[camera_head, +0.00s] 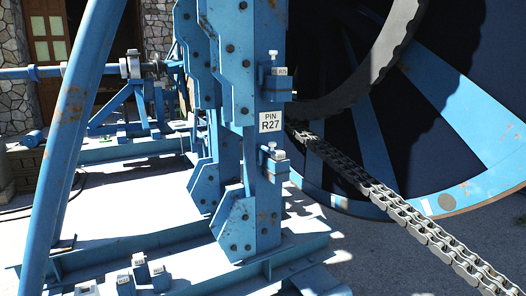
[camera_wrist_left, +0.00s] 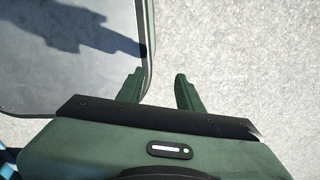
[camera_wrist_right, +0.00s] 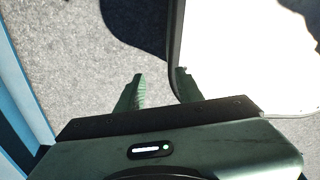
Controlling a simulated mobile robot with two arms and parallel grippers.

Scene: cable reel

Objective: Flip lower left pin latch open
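Two small blue pin latches with silver pins sit on the blue upright post, one above the other. The upper latch (camera_head: 274,84) has a silver pin standing up from it. The lower latch (camera_head: 274,164) is below the white "PIN R27" sign (camera_head: 271,122); its silver pin sits lower, and its exact position is too small to tell. I cannot tell which one is the lower left latch. Neither gripper shows in the head view. My left gripper (camera_wrist_left: 157,88) is open and empty above pale ground. My right gripper (camera_wrist_right: 158,86) is also open and empty, with no latch in its view.
A large blue reel wheel (camera_head: 455,110) stands right of the post. A thick chain (camera_head: 400,212) runs down to the lower right. A slanted blue tube (camera_head: 72,120) crosses the left side. Blue base beams (camera_head: 140,245) lie low. A blue beam (camera_wrist_right: 25,90) edges the right wrist view.

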